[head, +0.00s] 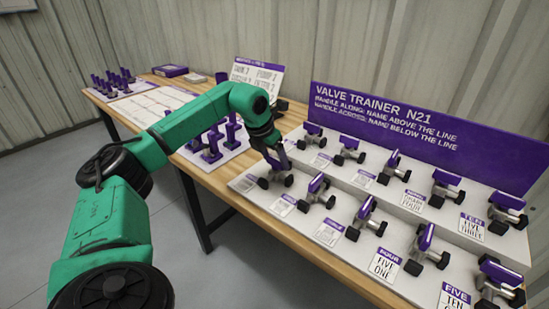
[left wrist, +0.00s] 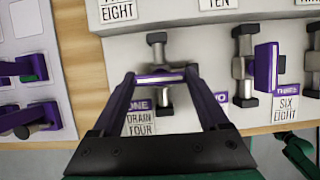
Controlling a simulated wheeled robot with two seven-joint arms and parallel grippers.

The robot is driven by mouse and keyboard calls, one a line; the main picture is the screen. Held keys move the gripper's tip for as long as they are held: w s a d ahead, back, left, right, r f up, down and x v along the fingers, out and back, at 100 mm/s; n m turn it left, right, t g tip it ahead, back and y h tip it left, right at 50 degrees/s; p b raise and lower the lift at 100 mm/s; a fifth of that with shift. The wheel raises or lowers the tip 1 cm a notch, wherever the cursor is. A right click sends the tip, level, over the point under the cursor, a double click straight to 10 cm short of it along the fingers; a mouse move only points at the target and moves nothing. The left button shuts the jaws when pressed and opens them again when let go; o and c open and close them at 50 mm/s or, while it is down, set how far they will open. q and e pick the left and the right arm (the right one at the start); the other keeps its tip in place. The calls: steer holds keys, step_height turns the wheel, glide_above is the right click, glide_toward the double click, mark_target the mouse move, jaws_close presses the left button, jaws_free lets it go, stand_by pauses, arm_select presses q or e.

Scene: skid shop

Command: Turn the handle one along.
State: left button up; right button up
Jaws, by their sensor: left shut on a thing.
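My left gripper (head: 270,147) is shut on the purple handle of the leftmost front-row valve (head: 276,180) on the white trainer board. In the left wrist view, the gripper fingers (left wrist: 160,78) stand at both ends of that handle. The handle lies across the valve's grey pipe (left wrist: 158,45), which ends in black knobs. Its card (left wrist: 140,120) reads DRAIN over FOUR, under a purple tag that seems to read ONE; the fingers partly cover it. The neighbouring valve's purple handle (left wrist: 266,67) lies along its pipe.
The purple sign (head: 420,128) reads VALVE TRAINER N21, handle along: name above the line, across: name below. Several more valves stand in two rows to the right. Left of the board are another board of purple parts (head: 212,150), papers (head: 150,107) and a name card (head: 257,75).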

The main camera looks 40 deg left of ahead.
arm_select(q)
steer(key=m+h+p, duration=0.1)
steer(key=m+p, duration=0.1)
steer(key=m, duration=0.1)
steer(key=shift+a+r+m, duration=0.1)
steer(key=shift+r+m, duration=0.05)
steer(key=shift+m, duration=0.25)
steer(key=m+h+p, duration=0.1)
steer(key=m+p, duration=0.2)
steer(key=shift+w+r+g+h, duration=0.1)
steer(key=shift+g+h, duration=0.3)
steer(key=m+p, duration=0.2)
steer(key=m, duration=0.1)
steer(key=shift+w+a+g+h, duration=0.1)
steer(key=shift+g+h, duration=0.2)
steer(key=shift+h, duration=0.1)
steer(key=m+g, duration=0.1)
steer(key=m, duration=0.2)
steer(key=shift+h+p, duration=0.3)
steer(key=shift+p, duration=0.1)
steer(key=shift+w+f+m+g, duration=0.15)
steer(key=shift+m+g, duration=0.25)
steer(key=shift+m, duration=0.8)
steer(key=shift+m+g, duration=0.5)
steer(key=shift+m, duration=0.7)
